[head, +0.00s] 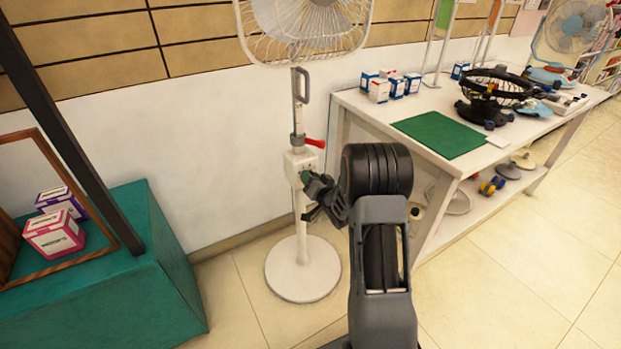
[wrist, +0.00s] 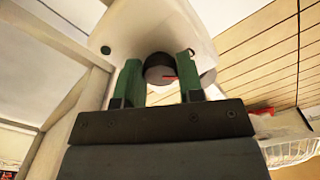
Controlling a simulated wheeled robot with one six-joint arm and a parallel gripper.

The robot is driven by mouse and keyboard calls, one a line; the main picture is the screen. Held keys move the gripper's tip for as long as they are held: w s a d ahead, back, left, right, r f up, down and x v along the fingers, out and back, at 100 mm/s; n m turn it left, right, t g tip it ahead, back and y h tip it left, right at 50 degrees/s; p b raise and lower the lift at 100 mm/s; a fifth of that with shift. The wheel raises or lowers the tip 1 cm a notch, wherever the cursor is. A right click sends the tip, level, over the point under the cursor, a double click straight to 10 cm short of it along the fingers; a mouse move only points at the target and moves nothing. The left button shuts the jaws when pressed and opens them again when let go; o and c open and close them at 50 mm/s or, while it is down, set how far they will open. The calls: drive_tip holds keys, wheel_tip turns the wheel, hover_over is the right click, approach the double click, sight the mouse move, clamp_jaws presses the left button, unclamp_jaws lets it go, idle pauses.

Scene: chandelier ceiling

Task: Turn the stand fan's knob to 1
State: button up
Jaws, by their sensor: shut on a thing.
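The white stand fan (head: 303,255) stands on a round base in front of the wall, its caged head at the top of the head view. Its control box (head: 296,160) is halfway up the pole, with a red lever (head: 315,142) on its right side. In the wrist view the dark round knob (wrist: 159,69) has a red mark pointing right. My gripper (wrist: 159,75) has its green fingers on either side of the knob, shut on it. In the head view my gripper (head: 308,180) is at the box and hides the knob. No dial numbers are readable.
A white table (head: 365,110) stands to the right, holding small boxes, a green mat (head: 440,134) and fan parts. Tiled floor (head: 235,310) is clear around the fan base.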

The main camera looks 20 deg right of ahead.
drive_tip(key=shift+m+p, duration=0.35)
drive_tip(key=shift+m, duration=1.55)
drive_tip(key=o, duration=0.9)
drive_tip(key=shift+s, duration=0.15)
drive_tip(key=s, duration=0.4)
drive_tip(key=s+d+p, duration=0.1)
drive_tip(key=s, duration=0.4)
drive_tip(key=s+p, duration=0.1)
drive_tip(key=s, duration=0.3)
drive_tip(key=shift+s+d, duration=0.25)
